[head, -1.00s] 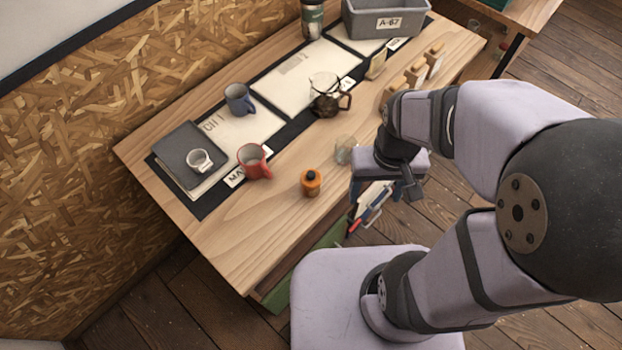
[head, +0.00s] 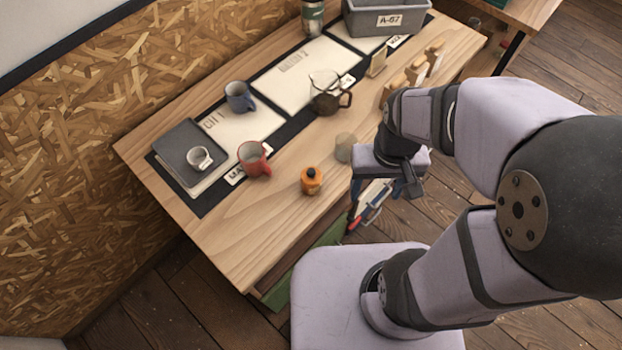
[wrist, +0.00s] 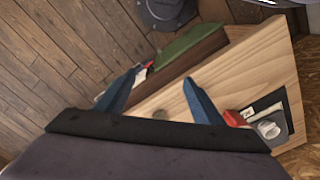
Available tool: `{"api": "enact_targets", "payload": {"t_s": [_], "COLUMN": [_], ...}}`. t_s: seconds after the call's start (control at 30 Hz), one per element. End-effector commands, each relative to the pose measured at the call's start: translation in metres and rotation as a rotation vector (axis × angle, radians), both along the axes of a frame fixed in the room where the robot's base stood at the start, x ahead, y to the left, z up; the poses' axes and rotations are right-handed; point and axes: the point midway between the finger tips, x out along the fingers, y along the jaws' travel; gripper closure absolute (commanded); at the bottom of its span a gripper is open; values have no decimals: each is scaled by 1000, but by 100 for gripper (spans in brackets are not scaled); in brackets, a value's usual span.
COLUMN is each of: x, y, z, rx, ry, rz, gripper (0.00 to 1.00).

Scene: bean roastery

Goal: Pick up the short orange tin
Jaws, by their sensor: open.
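The short orange tin (head: 311,182) with a dark knob on top stands upright near the front edge of the wooden table, in the head view. I cannot make it out in the wrist view, where my right finger may hide it. My gripper (head: 382,190) is to the right of the tin, by the table's front edge, not touching it. In the wrist view my gripper (wrist: 161,76) has its two blue fingers wide apart with nothing held between them.
A clear glass (head: 345,147) stands between the tin and my gripper. A red mug (head: 254,160) is left of the tin, with a blue mug (head: 238,98) and a coffee pot (head: 326,96) behind. A grey bin (head: 387,20) sits at the back.

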Motion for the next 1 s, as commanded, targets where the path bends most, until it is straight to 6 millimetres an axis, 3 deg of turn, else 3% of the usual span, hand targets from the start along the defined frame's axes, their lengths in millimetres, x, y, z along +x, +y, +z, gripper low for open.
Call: {"api": "enact_targets", "payload": {"t_s": [0.23,0.37,0.73,1.0], "x": [4,17,81,103], "y": [3,12,81,124], "z": [-2,-8,-44,-64], "rx": [0,0,-1,-1], "ry": [1,2,2,1], "rz": [-19,-96,-566,-816], "gripper": [38,38,38,38]}}
